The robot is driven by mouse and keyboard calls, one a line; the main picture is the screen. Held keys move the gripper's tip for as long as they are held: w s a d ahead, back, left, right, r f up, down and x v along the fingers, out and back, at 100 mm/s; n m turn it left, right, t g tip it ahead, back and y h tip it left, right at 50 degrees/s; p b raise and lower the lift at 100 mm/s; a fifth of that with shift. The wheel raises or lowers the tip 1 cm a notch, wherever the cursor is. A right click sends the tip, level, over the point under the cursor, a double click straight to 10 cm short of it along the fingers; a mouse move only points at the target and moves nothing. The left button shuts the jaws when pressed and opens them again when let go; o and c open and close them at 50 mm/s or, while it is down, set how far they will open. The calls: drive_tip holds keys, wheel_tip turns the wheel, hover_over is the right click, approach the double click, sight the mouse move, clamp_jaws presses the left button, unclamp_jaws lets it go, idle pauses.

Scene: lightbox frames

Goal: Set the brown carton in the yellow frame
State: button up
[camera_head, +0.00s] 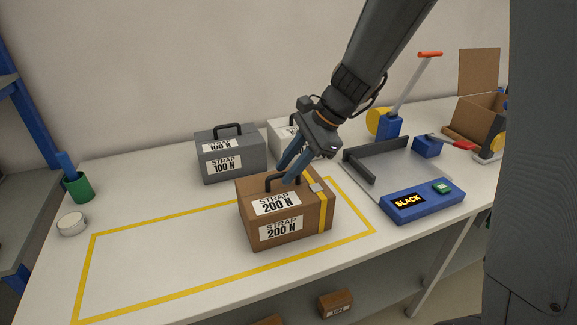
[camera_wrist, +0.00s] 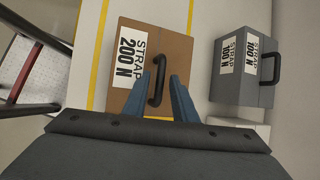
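The brown carton (camera_head: 290,240) has white "STRAP 200 N" labels, a dark top handle and a yellow strap with a grey buckle. It stands upright at the right end of the yellow frame (camera_head: 160,299) marked on the table. Its near and right sides are inside the lines; its back edge hides part of the far line. In the wrist view the carton (camera_wrist: 135,88) shows between two yellow lines (camera_wrist: 98,60). My gripper (camera_head: 292,176) is at the handle. Its blue fingers (camera_wrist: 166,68) are apart, one on each side of the handle (camera_wrist: 156,92), with small gaps visible.
A grey case (camera_head: 230,165) labelled 100 N stands behind the frame, with a pale box (camera_head: 283,134) beside it. To the right are a grey tray fixture and a blue unit (camera_head: 423,204) reading "SLACK". A green cup (camera_head: 77,187) and white roll (camera_head: 72,224) lie left. The frame's left part is clear.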

drive_tip(key=shift+r, duration=0.1)
drive_tip(key=w+b+v, duration=0.1)
drive_tip(key=b+v, duration=0.1)
drive_tip(key=v, duration=0.9)
drive_tip(key=s+d+f+n+h, duration=0.3)
drive_tip(key=s+d+f+n, duration=0.1)
drive_tip(key=s+f+n, duration=0.3)
drive_tip(key=s+d+f+n+h, duration=0.3)
drive_tip(key=s+d+f+n, duration=0.1)
drive_tip(key=s+f+n, duration=0.3)
wheel_tip(320, 180, down, 3)
drive_tip(key=shift+s+r, duration=0.2)
drive_tip(key=shift+s, duration=0.45)
